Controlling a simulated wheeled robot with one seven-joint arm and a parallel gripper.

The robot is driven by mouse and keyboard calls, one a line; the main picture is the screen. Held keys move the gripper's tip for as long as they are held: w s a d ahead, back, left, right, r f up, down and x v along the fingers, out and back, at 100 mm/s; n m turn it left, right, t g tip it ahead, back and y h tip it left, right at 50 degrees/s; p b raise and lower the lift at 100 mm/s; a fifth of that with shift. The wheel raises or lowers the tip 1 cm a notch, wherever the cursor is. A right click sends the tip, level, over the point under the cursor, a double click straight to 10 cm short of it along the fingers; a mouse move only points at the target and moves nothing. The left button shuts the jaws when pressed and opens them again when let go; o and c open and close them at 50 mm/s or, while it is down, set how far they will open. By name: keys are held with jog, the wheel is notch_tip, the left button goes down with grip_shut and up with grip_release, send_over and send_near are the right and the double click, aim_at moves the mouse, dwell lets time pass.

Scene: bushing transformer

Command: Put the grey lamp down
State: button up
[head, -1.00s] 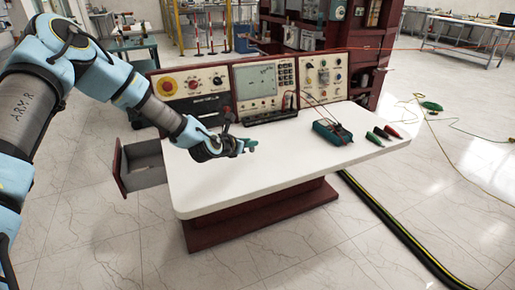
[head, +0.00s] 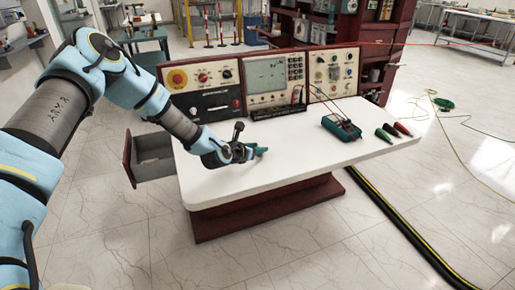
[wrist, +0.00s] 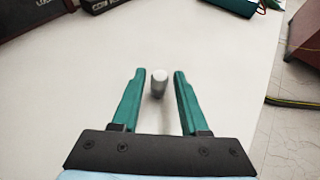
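My gripper (wrist: 158,75) has two green fingers, which stand apart in the wrist view. In the head view my gripper (head: 258,152) is low over the left part of the tabletop (head: 300,160), and I cannot make out the lamp there.
A control console (head: 265,80) lines the table's back edge. A teal multimeter (head: 341,127) with leads, and green and red clips (head: 392,131), lie to the right. A drawer (head: 150,160) hangs open at the left. The front middle of the tabletop is clear.

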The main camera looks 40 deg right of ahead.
jog(key=shift+o, duration=0.6)
jog(key=shift+r, duration=0.3)
jog(key=b+v, duration=0.2)
jog(key=v, duration=1)
jog(key=shift+f, duration=0.15)
